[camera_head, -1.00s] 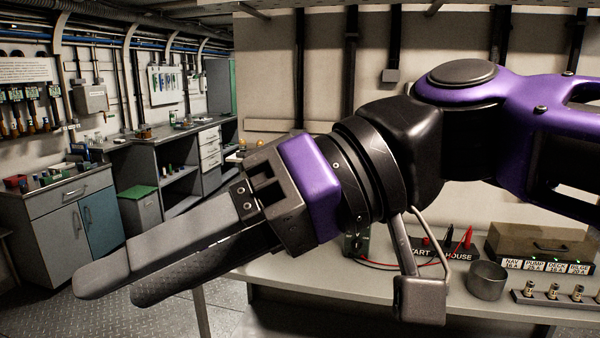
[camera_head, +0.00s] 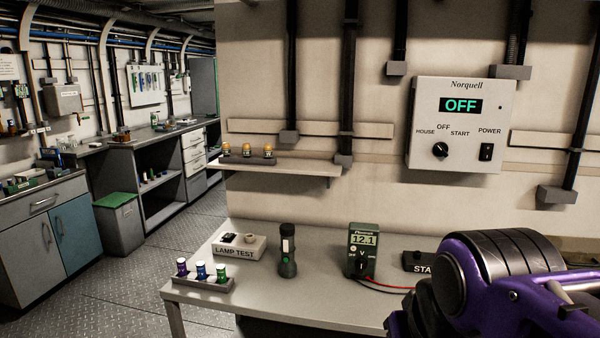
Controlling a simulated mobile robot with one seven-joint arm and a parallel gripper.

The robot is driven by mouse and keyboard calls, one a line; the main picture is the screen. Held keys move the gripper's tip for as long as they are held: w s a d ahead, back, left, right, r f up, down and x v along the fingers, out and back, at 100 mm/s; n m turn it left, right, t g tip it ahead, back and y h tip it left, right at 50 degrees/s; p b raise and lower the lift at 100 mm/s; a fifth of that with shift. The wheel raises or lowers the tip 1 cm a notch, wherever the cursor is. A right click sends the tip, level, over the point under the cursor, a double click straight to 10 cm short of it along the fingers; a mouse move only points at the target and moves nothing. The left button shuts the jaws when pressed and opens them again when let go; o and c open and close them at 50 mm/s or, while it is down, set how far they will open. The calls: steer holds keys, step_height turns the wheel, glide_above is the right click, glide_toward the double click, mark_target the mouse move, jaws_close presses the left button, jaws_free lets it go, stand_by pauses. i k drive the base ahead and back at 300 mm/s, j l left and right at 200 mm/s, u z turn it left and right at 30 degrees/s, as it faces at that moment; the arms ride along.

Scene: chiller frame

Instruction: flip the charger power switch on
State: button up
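The charger (camera_head: 461,124) is a pale box marked Norquell, mounted on the wall at the upper right. Its display (camera_head: 461,105) reads OFF in green. A black rotary knob (camera_head: 440,150) sits at its lower left, among the labels HOUSE, OFF and START. The black power switch (camera_head: 486,152) is at its lower right, under the word POWER; its position is too small to tell. My purple and black arm fills the lower right corner, below the charger. My gripper is outside the picture.
The bench (camera_head: 330,285) holds a lamp test box (camera_head: 239,247), a flashlight (camera_head: 287,252), a multimeter (camera_head: 362,250) reading 12.1 and a rack of cells (camera_head: 203,282). A small shelf (camera_head: 285,166) with yellow-topped items juts from the wall.

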mark_target(486, 150)
steer(key=k+z, duration=0.1)
steer(key=z, duration=0.85)
steer(key=i+l, duration=0.15)
steer(key=i, duration=0.25)
